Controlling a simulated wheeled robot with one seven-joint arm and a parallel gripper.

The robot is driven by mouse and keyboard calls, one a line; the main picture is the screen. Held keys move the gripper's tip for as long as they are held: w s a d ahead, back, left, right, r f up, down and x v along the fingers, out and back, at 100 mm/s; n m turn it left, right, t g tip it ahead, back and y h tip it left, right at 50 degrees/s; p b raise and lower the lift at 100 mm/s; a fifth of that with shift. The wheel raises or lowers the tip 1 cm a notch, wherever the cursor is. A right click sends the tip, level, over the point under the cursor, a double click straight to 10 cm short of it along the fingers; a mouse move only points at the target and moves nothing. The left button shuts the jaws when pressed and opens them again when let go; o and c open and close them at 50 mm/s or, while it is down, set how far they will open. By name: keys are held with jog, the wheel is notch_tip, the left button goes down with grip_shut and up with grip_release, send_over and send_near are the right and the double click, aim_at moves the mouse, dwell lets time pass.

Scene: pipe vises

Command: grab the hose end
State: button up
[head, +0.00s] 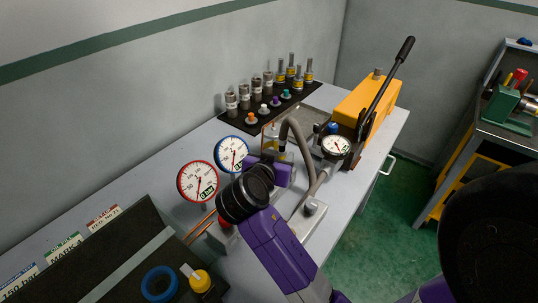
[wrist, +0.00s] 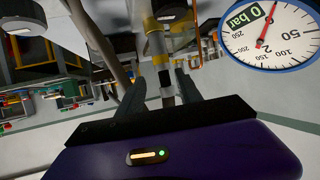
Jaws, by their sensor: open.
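The grey hose (head: 300,138) arcs up and bends over in the head view, and its end (head: 282,146) with a yellow band hangs down just beyond my purple gripper. In the wrist view the hose end (wrist: 156,46) is a metallic tube with yellow bands. It stands upright in the picture between my two dark fingers. My gripper (wrist: 158,86) is open, with a gap visible on each side of the tube. In the head view my wrist hides the fingertips and part of what is below the hose end.
A red-rimmed gauge (head: 198,181) and a blue-rimmed gauge (head: 231,153) stand left of my gripper; the blue one is close in the wrist view (wrist: 268,34). A yellow pump (head: 365,100) with a black lever stands right. Fittings fill a black mat (head: 238,116) behind.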

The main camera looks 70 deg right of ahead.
jog(key=shift+w, duration=0.3)
jog(key=shift+w+d+f, duration=0.1)
jog(key=shift+d, duration=0.2)
jog(key=x, duration=0.2)
jog(key=p+x, duration=0.1)
jog(key=x, duration=0.1)
jog(key=r+p+x, duration=0.1)
jog(key=x, duration=0.1)
jog(key=shift+d+f, duration=0.15)
jog(key=shift+d, duration=0.3)
jog(key=shift+d+f, duration=0.15)
jog(key=shift+d, duration=0.1)
grip_shut()
